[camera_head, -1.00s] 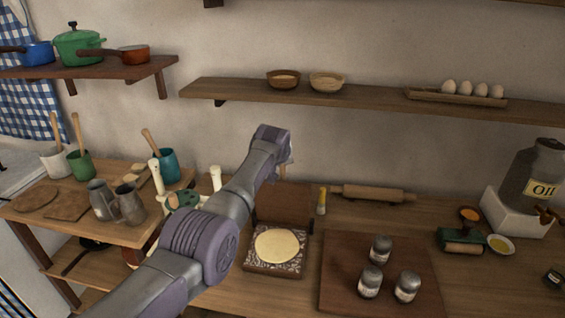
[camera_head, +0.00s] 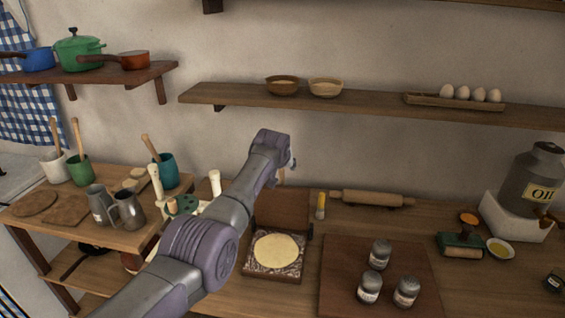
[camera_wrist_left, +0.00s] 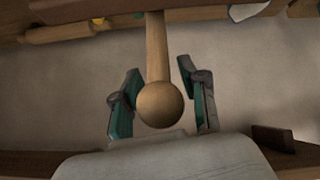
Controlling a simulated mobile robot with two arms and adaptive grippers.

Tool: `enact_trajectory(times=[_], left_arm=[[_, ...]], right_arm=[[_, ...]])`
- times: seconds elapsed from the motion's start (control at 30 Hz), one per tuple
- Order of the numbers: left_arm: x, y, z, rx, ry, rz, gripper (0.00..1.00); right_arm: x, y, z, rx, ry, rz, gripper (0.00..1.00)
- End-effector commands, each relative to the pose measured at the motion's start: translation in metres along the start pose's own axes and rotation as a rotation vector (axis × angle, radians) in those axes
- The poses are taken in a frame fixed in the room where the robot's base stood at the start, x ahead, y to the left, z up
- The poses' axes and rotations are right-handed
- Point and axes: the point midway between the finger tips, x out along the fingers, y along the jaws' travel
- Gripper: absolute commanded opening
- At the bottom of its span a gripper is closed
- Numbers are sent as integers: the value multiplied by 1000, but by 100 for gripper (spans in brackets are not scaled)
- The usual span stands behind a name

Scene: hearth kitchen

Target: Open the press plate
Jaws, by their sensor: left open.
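The press (camera_head: 274,272) stands on the counter with a pale dough round (camera_head: 276,252) on its patterned lower plate. Its wooden upper plate (camera_head: 281,211) stands raised at the back. My left arm passes to the left of the press, and its wrist is above and behind the raised plate. In the left wrist view, the wooden press handle (camera_wrist_left: 158,103) with its round knob lies between the fingers of my left gripper (camera_wrist_left: 159,70). These fingers are open, one on each side of the handle; contact cannot be told. My right gripper is not in view.
A brush (camera_head: 320,206) and a rolling pin (camera_head: 372,199) lie right of the press. A board (camera_head: 335,290) with several shakers is at front right. Metal jugs (camera_head: 127,210) stand on the left table. A wall shelf (camera_head: 230,96) runs above the arm.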

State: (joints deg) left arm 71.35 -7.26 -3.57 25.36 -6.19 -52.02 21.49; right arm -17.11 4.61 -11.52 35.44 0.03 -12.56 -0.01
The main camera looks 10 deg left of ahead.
Motion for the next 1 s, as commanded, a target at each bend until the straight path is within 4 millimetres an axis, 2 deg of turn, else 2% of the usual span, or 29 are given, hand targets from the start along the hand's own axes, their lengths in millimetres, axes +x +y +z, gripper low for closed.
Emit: enact_trajectory(times=[0.17, 0.37, 0.8, 1.0], left_arm=[[-8, 0, 0, 0, 2, 1, 43], [-26, 0, 1, 0, 3, 1, 43], [-91, 3, 0, 1, 6, 3, 43], [-114, 4, 0, 2, 4, 3, 43]], right_arm=[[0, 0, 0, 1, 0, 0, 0], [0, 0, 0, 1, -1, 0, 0], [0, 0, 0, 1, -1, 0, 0], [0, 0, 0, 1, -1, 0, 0]])
